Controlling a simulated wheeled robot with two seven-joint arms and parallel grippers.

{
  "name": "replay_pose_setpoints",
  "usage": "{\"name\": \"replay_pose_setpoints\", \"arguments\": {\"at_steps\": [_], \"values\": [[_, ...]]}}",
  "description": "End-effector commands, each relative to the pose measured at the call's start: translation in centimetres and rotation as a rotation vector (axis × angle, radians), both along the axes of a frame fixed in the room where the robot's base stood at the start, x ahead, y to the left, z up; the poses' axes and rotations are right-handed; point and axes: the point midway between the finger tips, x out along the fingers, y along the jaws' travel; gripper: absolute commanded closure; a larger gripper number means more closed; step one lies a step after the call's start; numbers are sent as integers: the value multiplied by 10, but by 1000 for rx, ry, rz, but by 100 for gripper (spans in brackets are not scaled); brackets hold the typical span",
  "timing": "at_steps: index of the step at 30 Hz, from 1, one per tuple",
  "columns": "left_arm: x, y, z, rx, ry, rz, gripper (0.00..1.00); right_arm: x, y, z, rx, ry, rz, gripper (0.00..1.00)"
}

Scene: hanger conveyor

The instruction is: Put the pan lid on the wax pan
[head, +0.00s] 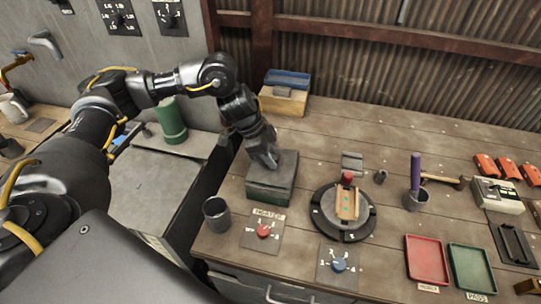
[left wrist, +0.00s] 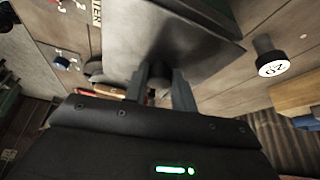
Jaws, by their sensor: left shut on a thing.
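The pan lid (head: 287,160) is a dark grey plate, seen at the top of the wax pan (head: 268,192), a dark greenish box near the left end of the bench. My left gripper (head: 268,162) points down at the lid and is shut on its knob. In the left wrist view the lid (left wrist: 125,28) spreads beyond the fingers (left wrist: 160,88), and the dark knob sits between them. The lid covers the pan's opening from the head view; I cannot tell whether it rests fully on the rim. My right gripper is not in view.
A grey cup (head: 217,213) and a red-knob heater panel (head: 263,230) stand in front of the pan. A round black turntable (head: 342,212) is to the right. Behind is a wooden box with a blue top (head: 285,95).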

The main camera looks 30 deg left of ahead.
Motion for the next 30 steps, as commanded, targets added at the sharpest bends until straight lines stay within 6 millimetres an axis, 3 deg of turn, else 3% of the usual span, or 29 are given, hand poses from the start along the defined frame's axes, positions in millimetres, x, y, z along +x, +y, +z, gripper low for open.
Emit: {"name": "replay_pose_setpoints", "arguments": {"at_steps": [30], "values": [[0,0,-9,-1,0,0,94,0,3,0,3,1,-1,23]]}}
